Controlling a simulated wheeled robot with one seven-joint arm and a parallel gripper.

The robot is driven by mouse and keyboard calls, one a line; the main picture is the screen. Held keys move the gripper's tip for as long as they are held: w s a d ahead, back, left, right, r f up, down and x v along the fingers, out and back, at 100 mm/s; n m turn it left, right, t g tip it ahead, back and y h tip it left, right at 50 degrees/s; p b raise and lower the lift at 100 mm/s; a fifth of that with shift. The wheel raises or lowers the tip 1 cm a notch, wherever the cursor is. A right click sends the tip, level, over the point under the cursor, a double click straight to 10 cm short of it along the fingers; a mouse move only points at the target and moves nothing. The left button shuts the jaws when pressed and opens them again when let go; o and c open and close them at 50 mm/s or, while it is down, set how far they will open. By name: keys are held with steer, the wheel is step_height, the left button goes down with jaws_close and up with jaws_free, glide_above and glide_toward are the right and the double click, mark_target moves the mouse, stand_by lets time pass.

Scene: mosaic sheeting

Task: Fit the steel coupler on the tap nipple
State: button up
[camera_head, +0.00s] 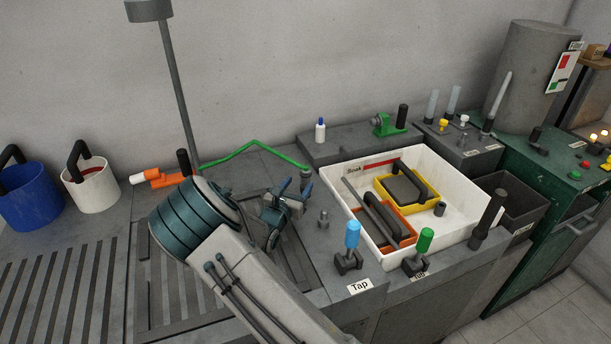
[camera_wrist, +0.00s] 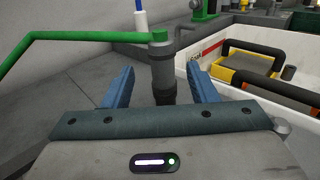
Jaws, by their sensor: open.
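The steel coupler (camera_head: 305,180) stands upright at the end of a green hose (camera_head: 255,148). In the wrist view the coupler (camera_wrist: 162,62) is a grey cylinder with a green cap, above a darker lower part. My gripper (camera_head: 288,190) is open, with blue fingers. In the wrist view the fingers (camera_wrist: 160,82) stand either side of the coupler, with gaps on both sides. The tap nipple (camera_head: 323,218) is a short steel stub on the counter, right of my gripper and behind the blue-handled tap valve (camera_head: 351,240). The "Tap" label (camera_head: 360,286) is in front.
A white tub (camera_head: 340,190) with orange and yellow floats stands right of the nipple. A green-handled valve (camera_head: 424,242) is at the tub's front. A lamp post (camera_head: 178,90) rises behind my arm. An orange nozzle (camera_head: 160,178) lies left. The counter around the nipple is clear.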

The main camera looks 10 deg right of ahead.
mark_target(304, 180)
steer(key=shift+f+p+x, duration=0.15)
steer(key=shift+p+x, duration=0.25)
steer(key=shift+x, duration=1.1)
steer(key=shift+f+p+x, duration=0.1)
steer(key=shift+p+x, duration=0.3)
steer(key=shift+x, duration=1.1)
steer(key=shift+s+d, duration=0.1)
steer(key=c, duration=1.1)
